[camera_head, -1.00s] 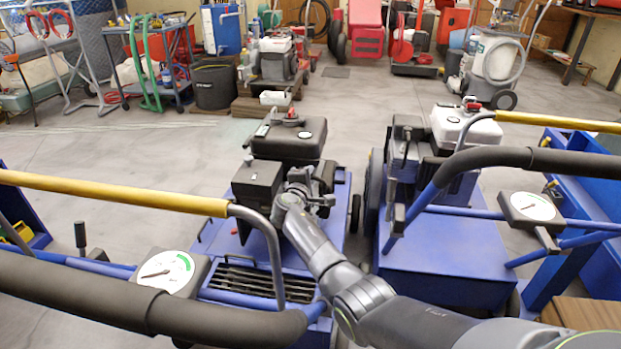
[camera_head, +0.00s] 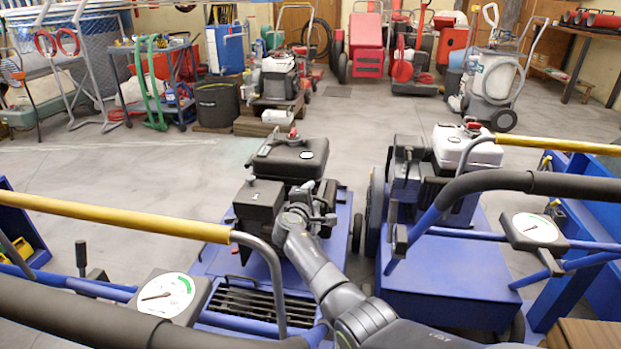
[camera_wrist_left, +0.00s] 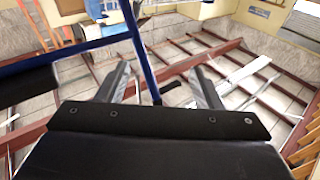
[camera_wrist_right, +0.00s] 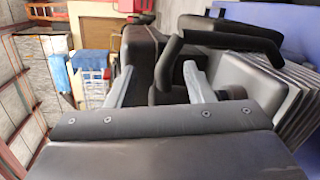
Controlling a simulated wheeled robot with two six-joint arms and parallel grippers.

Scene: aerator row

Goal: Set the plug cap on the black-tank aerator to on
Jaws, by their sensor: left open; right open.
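The black-tank aerator (camera_head: 240,262) is the left of two blue machines in the head view, with a black fuel tank (camera_head: 288,158) on its engine. My right gripper (camera_head: 322,203) is at the right side of that engine. In the right wrist view its fingers (camera_wrist_right: 160,82) are open, with a black angled piece (camera_wrist_right: 225,35) reaching down between them. This piece may be the plug cap; I cannot tell whether it is pushed on or whether the fingers touch it. My left gripper (camera_wrist_left: 160,75) is open and empty in the left wrist view, and out of the head view.
A white-tank aerator (camera_head: 450,255) stands close on the right. A yellow bar (camera_head: 115,218) and a black padded handle (camera_head: 90,312) cross the near left. A round gauge (camera_head: 168,297) sits by the handle.

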